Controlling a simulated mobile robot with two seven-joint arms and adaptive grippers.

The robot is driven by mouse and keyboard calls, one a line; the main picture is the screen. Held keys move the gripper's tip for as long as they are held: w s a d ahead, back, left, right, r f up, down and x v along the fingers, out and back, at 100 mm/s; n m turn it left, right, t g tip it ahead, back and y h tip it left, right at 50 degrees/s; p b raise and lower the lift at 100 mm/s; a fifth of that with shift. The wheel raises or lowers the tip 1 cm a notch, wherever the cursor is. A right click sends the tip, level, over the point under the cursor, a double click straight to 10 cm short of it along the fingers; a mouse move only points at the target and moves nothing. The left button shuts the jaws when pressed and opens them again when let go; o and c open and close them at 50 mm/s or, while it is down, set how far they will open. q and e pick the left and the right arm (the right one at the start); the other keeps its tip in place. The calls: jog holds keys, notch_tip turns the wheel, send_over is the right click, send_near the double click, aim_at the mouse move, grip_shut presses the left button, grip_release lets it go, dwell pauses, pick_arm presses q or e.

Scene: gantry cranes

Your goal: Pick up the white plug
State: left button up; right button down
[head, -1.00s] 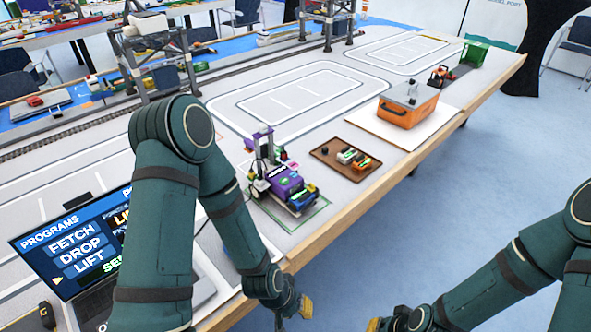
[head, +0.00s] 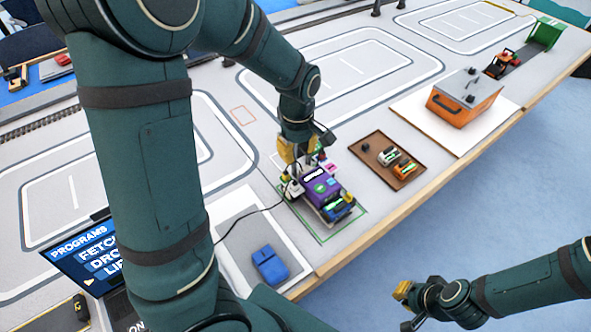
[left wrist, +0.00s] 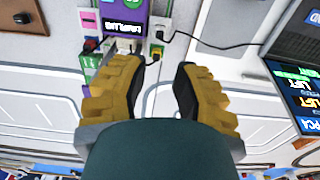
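The white plug (left wrist: 160,29) has a black cable and sits beside the purple vehicle in the left wrist view. In the head view the plug (head: 294,188) shows at the vehicle's left end, partly crowded by small parts. The purple vehicle (head: 318,185) stands inside a green outline on the table. My left gripper (head: 302,155) hangs over the vehicle's rear, close to the plug. In the left wrist view its yellow fingers (left wrist: 158,66) are apart with nothing held, and the plug lies beyond their tips. My right gripper (head: 405,306) is open and empty beyond the table's front edge.
A brown tray (head: 366,143) with small vehicles lies right of the purple vehicle. An orange case (head: 464,104) stands on a white board farther right. The cable runs across the table towards the laptop.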

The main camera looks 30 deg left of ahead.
pick_arm(q)
jog(key=b, duration=0.2)
send_over(296, 184)
notch_tip(296, 184, down, 8)
jog(key=shift+f, duration=0.25)
notch_tip(296, 184, down, 5)
jog(key=shift+f+b, duration=0.1)
jog(key=shift+b, duration=0.9)
grip_shut()
